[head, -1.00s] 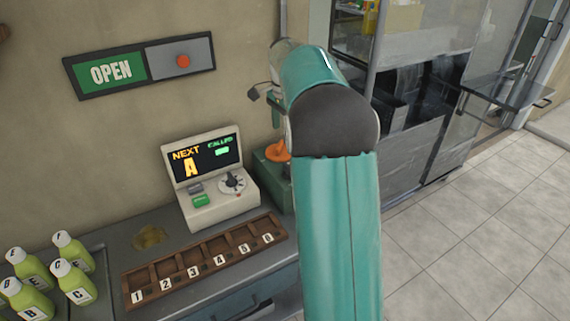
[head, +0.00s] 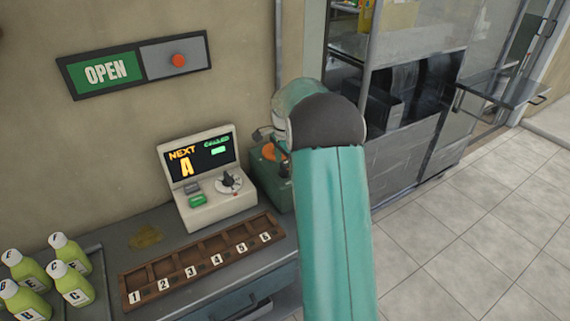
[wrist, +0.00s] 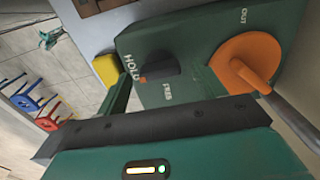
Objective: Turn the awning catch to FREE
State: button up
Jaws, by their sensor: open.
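The awning catch is a dark knob (wrist: 152,66) on a green box (wrist: 190,38) in the wrist view. Its orange-tipped end lies at the left, beside the word HOLD; the word FREE is just below the knob. An orange disc (wrist: 247,62) with a crank rod sits right of the knob, near the word OUT. In the head view the green box (head: 272,178) is partly hidden behind my arm, and the knob cannot be made out. My gripper (head: 264,136) is open and empty, just above the box. One green finger shows left of the knob, apart from it.
A display console (head: 211,178) and a numbered wooden rack (head: 203,262) stand on the counter, left of the box. Green bottles (head: 72,283) stand at the far left. An OPEN sign (head: 107,73) hangs on the wall. Tiled floor at right is clear.

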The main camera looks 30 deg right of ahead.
jog(key=shift+f, duration=0.35)
jog(key=c, duration=1)
